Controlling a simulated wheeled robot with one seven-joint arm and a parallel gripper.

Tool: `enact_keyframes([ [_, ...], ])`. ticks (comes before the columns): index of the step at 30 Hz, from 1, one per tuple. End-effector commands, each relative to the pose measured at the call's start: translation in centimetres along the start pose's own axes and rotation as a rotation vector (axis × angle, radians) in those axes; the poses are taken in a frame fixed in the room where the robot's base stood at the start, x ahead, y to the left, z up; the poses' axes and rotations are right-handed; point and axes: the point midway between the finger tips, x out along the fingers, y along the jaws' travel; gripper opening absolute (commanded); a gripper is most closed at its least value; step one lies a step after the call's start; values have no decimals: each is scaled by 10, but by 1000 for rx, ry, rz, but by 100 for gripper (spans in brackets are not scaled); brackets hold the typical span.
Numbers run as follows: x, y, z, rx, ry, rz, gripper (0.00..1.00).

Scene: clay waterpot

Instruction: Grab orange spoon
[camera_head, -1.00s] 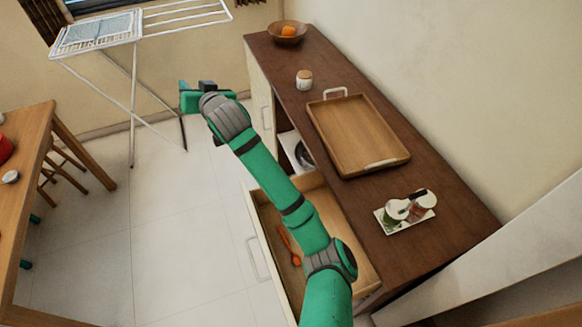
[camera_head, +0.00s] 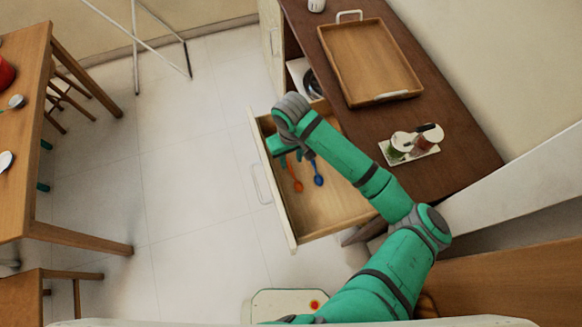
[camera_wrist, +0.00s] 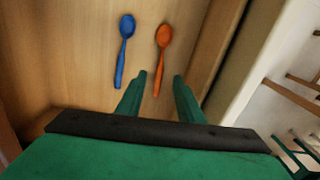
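The orange spoon (camera_wrist: 162,50) lies in the open drawer (camera_head: 330,212), its bowl away from my gripper and its handle end between the fingertip lines in the wrist view. In the head view the orange spoon (camera_head: 297,178) shows partly, its handle end hidden by my arm. My gripper (camera_wrist: 158,78) is open and empty, its two green fingers apart and pointing at the handle; the height above it is hard to tell. A blue spoon (camera_wrist: 125,50) lies to the left of the orange one in the wrist view; the blue spoon (camera_head: 318,173) is on its right in the head view.
The drawer's front wall (camera_wrist: 218,50) is close to the right finger. The dark counter (camera_head: 440,180) above the drawer bears a wooden tray (camera_head: 370,60) and a small caddy with jars (camera_head: 412,143). A table (camera_head: 30,120) stands at the left, with clear floor between.

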Motion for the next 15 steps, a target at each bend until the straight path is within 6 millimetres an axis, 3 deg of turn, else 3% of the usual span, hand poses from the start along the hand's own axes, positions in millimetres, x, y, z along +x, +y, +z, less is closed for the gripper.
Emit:
enact_keyframes([
  [8, 21, 0, -2, -1, 2, 1, 34],
  [15, 52, 1, -7, 1, 1, 2, 34],
])
